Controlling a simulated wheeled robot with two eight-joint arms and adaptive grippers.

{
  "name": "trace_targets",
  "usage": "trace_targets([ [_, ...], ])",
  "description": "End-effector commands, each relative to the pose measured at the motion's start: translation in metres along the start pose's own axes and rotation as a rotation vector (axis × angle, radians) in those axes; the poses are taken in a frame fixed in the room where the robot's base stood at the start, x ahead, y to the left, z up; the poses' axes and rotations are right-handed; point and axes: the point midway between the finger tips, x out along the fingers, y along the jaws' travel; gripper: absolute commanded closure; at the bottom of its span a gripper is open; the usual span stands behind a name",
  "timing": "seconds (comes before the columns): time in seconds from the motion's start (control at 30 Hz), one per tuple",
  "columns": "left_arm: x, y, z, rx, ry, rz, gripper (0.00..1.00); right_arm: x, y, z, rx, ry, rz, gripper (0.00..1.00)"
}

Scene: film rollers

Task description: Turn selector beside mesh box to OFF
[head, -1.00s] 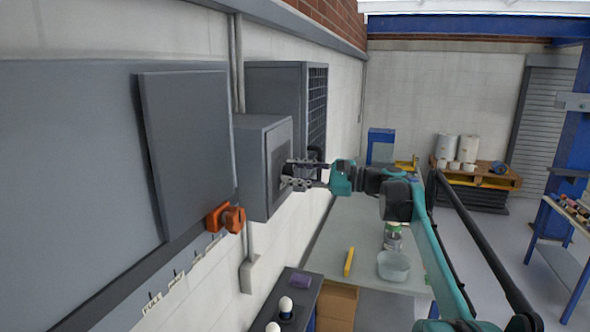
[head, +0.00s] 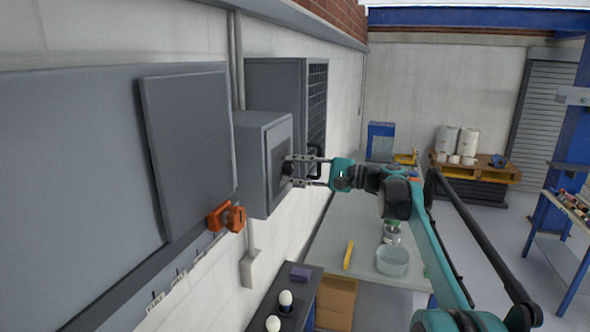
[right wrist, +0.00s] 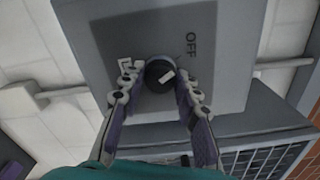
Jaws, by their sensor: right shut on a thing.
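The selector (right wrist: 160,74) is a round black knob with a pale mark, on the front plate of a grey wall box (head: 262,165). The word OFF (right wrist: 191,44) is printed on the plate beside the knob in the right wrist view. My right gripper (head: 290,171) reaches the box front with its fingers on either side of the knob, shut on it; the fingers also show in the right wrist view (right wrist: 160,88). The mesh box (head: 317,105) is the grey box with a grille just beyond. In the right wrist view its grille (right wrist: 265,160) is at the lower right. My left gripper is not in view.
Below is a bench (head: 345,235) with a yellow bar (head: 348,254) and a clear bowl (head: 392,261).

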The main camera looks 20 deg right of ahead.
Motion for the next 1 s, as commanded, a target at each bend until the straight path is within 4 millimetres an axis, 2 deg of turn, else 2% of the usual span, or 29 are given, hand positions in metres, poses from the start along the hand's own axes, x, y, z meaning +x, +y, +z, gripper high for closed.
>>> trace_targets([
  [0.37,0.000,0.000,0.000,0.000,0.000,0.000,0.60,0.000,0.000,0.000,-0.005,-0.001,0.001,0.97],
  [0.4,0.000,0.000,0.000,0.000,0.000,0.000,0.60,0.000,0.000,0.000,-0.005,-0.001,0.001,0.61],
  [0.47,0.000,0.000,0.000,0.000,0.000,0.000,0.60,0.000,0.000,0.000,-0.004,-0.001,0.001,0.47],
  [0.8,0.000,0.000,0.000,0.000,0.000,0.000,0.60,-0.003,0.000,0.000,-0.004,0.001,0.001,0.47],
  [0.87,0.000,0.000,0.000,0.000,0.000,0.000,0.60,-0.008,0.000,-0.001,-0.004,0.002,0.000,0.47],
  [1.0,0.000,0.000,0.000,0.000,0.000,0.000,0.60,-0.032,0.000,-0.001,-0.004,0.004,-0.001,0.47],
])
